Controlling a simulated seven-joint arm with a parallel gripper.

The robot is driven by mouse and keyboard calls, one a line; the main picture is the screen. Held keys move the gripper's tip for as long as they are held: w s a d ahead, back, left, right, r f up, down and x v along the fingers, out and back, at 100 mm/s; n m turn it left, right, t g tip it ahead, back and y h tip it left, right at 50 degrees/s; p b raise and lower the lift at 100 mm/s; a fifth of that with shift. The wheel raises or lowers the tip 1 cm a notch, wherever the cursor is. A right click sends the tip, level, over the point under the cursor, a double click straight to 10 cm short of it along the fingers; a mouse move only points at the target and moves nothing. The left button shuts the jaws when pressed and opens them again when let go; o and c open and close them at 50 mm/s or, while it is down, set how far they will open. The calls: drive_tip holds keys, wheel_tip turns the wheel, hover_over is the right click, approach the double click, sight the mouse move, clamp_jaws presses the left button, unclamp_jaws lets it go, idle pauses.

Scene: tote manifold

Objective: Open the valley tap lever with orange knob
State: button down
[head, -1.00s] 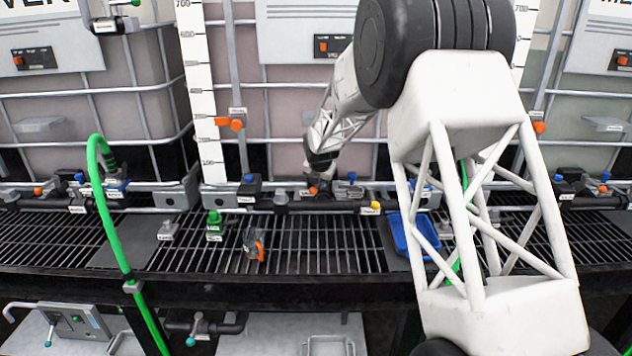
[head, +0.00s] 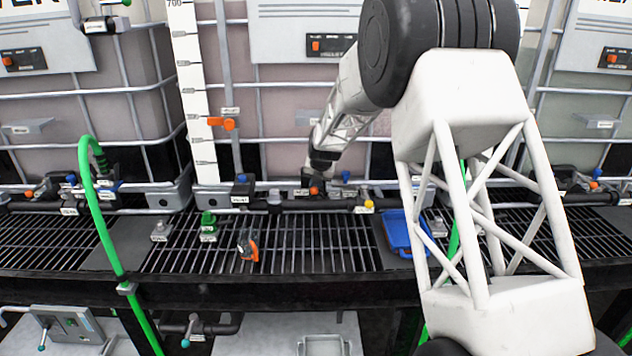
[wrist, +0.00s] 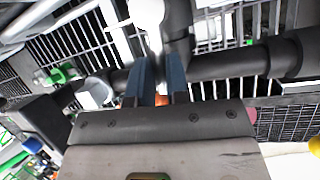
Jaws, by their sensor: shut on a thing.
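The tap lever's orange knob (head: 314,190) is low at the front of the middle tank, on the dark pipe (head: 290,204). My gripper (head: 312,184) reaches down to it from behind and above. In the wrist view, the two blue-grey fingers of my gripper (wrist: 161,72) are close together, with a bit of orange (wrist: 162,100) showing between them. The gripper is shut on the lever with the orange knob. Most of the lever is hidden by the fingers and gripper body, so its exact angle is unclear.
Blue-handled valves (head: 241,180) and a yellow knob (head: 368,204) sit along the same pipe. A green hose (head: 88,190) arches at left. A blue tray (head: 397,232), a green fitting (head: 208,222) and an orange-and-grey tool (head: 248,245) rest on the grating.

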drive_tip(key=c, duration=1.1)
unclamp_jaws()
drive_tip(key=v, duration=0.7)
drive_tip(key=shift+r, duration=0.4)
drive_tip(key=shift+s+d, duration=0.1)
drive_tip(key=shift+s, duration=0.05)
